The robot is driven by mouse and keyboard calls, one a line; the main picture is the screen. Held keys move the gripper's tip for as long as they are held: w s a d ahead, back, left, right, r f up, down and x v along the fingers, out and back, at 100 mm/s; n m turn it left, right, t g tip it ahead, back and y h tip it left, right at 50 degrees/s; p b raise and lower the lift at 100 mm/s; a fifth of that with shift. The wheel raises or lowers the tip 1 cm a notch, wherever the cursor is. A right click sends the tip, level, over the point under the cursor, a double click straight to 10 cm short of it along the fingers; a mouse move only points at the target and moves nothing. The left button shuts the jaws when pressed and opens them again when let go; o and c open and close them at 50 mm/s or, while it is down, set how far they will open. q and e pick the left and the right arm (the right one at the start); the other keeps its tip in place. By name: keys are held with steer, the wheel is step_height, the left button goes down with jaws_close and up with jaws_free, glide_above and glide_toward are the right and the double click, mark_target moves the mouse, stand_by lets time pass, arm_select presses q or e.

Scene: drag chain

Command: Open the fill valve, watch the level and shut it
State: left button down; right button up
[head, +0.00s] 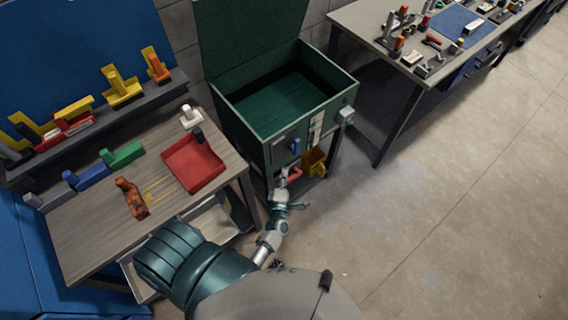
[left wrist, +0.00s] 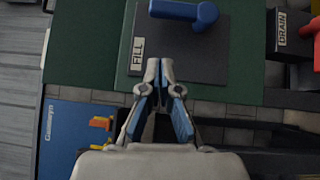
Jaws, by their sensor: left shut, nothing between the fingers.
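The green tank (head: 258,125) stands with its lid raised and its inside open to view. A blue valve handle (head: 296,146) is on its front; in the left wrist view the blue handle (left wrist: 186,11) sits on a dark plate beside the FILL label (left wrist: 138,50). A red handle (head: 294,174) is lower down; in the left wrist view a red part (left wrist: 317,48) shows by the DRAIN label (left wrist: 282,28). My left gripper (head: 284,176) is shut and empty, its tips (left wrist: 160,66) just short of the FILL plate, apart from the blue handle. My right gripper is not in view.
A pale strip (head: 316,130) and a grey box (head: 346,114) are on the tank's front. A yellow container (head: 314,162) is beneath. The workbench (head: 85,228) with a red tray (head: 193,163) stands left; another table (head: 362,18) stands right. Floor at right is clear.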

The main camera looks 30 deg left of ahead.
arm_select(q)
steer(key=s+d+f+m+g+h, duration=0.3)
steer(key=s+f+m, duration=0.25)
steer(key=f, duration=0.35)
steer(key=s+d+f+m+g+h, duration=0.25)
steer(key=s+f+m, duration=0.3)
steer(key=f, duration=0.45)
steer(key=s+d+f+m+g+h, duration=0.25)
steer(key=s+f+m, duration=0.3)
steer(key=f, duration=0.35)
steer(key=s+a+f+m+g, duration=0.2)
steer(key=s+f+m, duration=0.1)
steer(key=s, duration=0.5)
steer(key=s+a+f+m+g, duration=0.2)
steer(key=s+f, duration=0.3)
steer(key=s, duration=0.4)
steer(key=s+a+f+m+g+y, duration=0.1)
steer(key=s+f+m+g, duration=0.3)
steer(key=s, duration=0.5)
steer(key=shift+s+a+f, duration=0.2)
steer(key=shift+a+f, duration=0.1)
steer(key=shift+a, duration=0.45)
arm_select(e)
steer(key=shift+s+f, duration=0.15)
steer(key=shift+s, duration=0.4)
